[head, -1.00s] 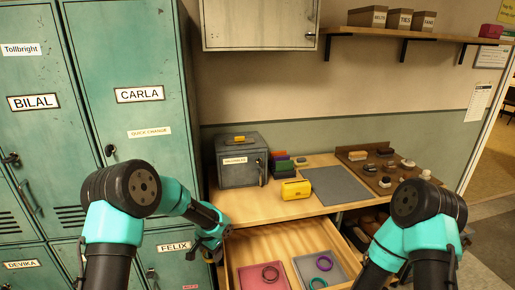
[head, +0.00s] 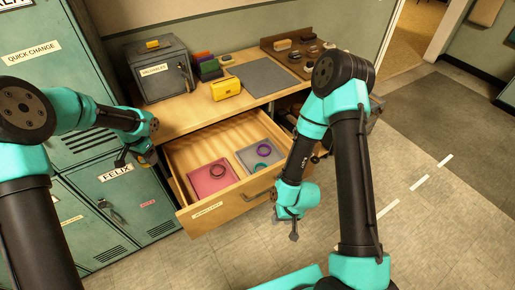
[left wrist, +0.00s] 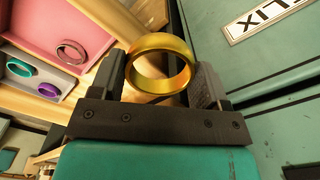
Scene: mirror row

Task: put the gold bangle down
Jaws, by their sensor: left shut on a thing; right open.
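The gold bangle (left wrist: 160,86) is held between the two jaws of my left gripper (left wrist: 162,75), in the left wrist view. In the head view my left gripper (head: 146,160) is in front of the teal lockers, just left of the open drawer (head: 236,207); the bangle is barely visible there. The drawer holds a pink tray (head: 203,188) with a dark reddish bangle (head: 217,171) and a grey tray (head: 245,157) with a purple bangle (head: 264,149) and a teal bangle (head: 261,166). My right gripper (head: 293,234) is open and empty, right of the drawer's front.
On the desk stand a grey metal box (head: 160,82), a yellow case (head: 226,90), colored stacked items (head: 208,68) and a grey mat (head: 262,78). A brown board (head: 280,45) with small items lies behind. Teal lockers (head: 130,205) border the drawer's left; floor is clear at right.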

